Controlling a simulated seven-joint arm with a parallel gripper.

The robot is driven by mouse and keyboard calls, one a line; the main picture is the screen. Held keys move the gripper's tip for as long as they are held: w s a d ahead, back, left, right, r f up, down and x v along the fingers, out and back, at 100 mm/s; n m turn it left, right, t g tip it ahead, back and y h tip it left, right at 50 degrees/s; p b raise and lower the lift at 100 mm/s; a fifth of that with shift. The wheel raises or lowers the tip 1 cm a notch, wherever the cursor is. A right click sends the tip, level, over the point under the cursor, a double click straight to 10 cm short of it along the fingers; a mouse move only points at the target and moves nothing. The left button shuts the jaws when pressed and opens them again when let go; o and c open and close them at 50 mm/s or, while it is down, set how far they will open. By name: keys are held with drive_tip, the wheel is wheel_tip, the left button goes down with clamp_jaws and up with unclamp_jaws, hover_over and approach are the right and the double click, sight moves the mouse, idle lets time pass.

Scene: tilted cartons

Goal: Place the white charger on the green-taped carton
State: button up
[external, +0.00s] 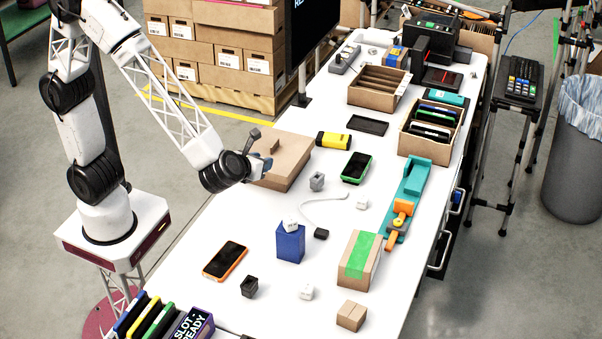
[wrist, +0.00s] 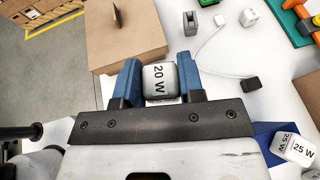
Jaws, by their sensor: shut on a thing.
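My gripper (wrist: 161,78) has blue fingers and is shut on a white charger marked 20 W (wrist: 159,84). The green-taped carton (external: 346,269) stands on the right front of the table, well right of and nearer than my gripper. A green strip runs over its top and front, and I see nothing on top. Another white charger, marked 25 W (wrist: 296,150), rests on the blue box (external: 291,247).
The large flat carton (external: 288,150) is beside my gripper. Other white chargers (external: 362,204) (external: 307,292), an orange-edged phone (external: 225,261), a black block (external: 249,287) and a small carton (external: 351,316) stand around. A white cable (external: 318,200) lies mid-table. The orange-and-teal tool (external: 405,200) lies behind the taped carton.

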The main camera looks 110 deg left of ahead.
drive_tip(key=w+d+m+t+h, duration=0.1)
drive_tip(key=w+d+m+t, duration=0.1)
drive_tip(key=w, duration=0.9)
drive_tip(key=w+d+m+t+h, duration=0.1)
drive_tip(key=w+d, duration=0.3)
drive_tip(key=w, duration=0.7)
drive_tip(key=w+d+m+t+h, duration=0.1)
drive_tip(key=w+d+m+t, duration=0.2)
drive_tip(key=w, duration=0.9)
drive_tip(key=shift+d+r+m+t+h, duration=0.25)
drive_tip(key=shift+m+t+h, duration=0.15)
drive_tip(key=shift+m, duration=0.1)
drive_tip(key=shift+a, duration=0.1)
hover_over(362, 249)
drive_tip(key=shift+f, duration=3.1)
drive_tip(key=shift+f, duration=0.1)
drive_tip(key=shift+f, duration=1.8)
drive_tip(key=shift+f, duration=0.1)
drive_tip(key=o, duration=0.9)
